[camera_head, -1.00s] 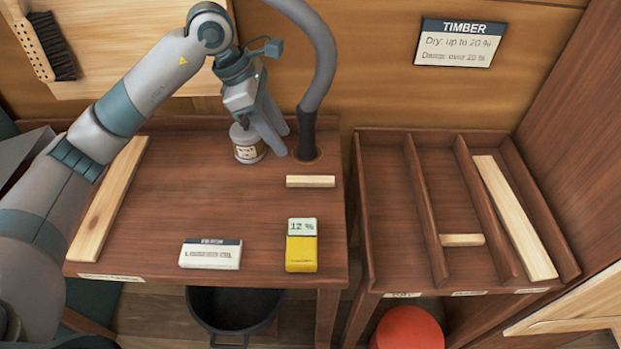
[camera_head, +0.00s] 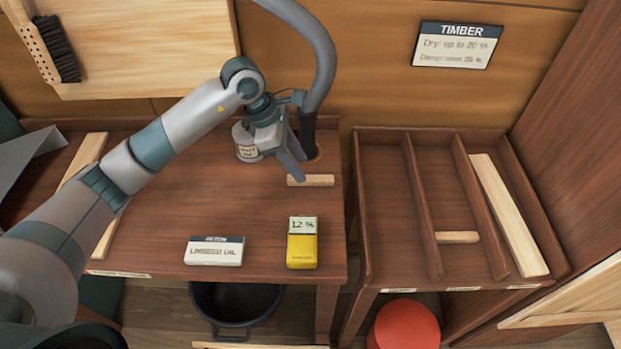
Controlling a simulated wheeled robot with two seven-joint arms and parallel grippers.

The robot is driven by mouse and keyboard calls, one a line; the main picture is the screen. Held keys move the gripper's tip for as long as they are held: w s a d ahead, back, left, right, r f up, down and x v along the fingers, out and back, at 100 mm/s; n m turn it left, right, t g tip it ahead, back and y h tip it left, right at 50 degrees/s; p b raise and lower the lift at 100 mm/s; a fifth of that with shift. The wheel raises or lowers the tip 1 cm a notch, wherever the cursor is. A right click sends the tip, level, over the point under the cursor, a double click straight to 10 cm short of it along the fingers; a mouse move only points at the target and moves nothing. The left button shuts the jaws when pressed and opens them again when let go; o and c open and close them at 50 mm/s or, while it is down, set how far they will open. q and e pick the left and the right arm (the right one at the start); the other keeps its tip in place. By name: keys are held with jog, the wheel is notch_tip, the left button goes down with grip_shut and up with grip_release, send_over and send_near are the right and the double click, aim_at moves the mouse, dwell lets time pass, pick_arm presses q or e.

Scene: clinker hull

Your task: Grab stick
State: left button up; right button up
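A short pale wooden stick (camera_head: 318,181) lies crosswise near the right back of the brown workbench (camera_head: 190,215). My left gripper (camera_head: 294,168) points down at the stick's left end, with its fingers apart. The fingers overlap that end in the picture; I cannot tell whether they touch it. Another short stick (camera_head: 457,237) lies in the middle compartment of the divided rack (camera_head: 388,230) on the right. My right gripper is not in view.
A yellow meter (camera_head: 302,250) reading 12 % and a label block (camera_head: 214,252) sit at the front. Long boards (camera_head: 508,215) lie in the rack's right compartment and at the bench's left.

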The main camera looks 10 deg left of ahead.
aim_at(310, 178)
pick_arm(q)
jog(key=shift+w+d+f+p, duration=0.15)
jog(key=shift+d+f+p, duration=0.25)
jog(key=shift+p, duration=0.2)
jog(key=p+x, duration=0.1)
jog(key=x, duration=0.2)
jog(key=shift+w+p, duration=0.15)
jog(key=shift+p, duration=0.15)
jog(key=shift+d+f, duration=0.15)
jog(key=shift+f, duration=0.35)
grip_shut()
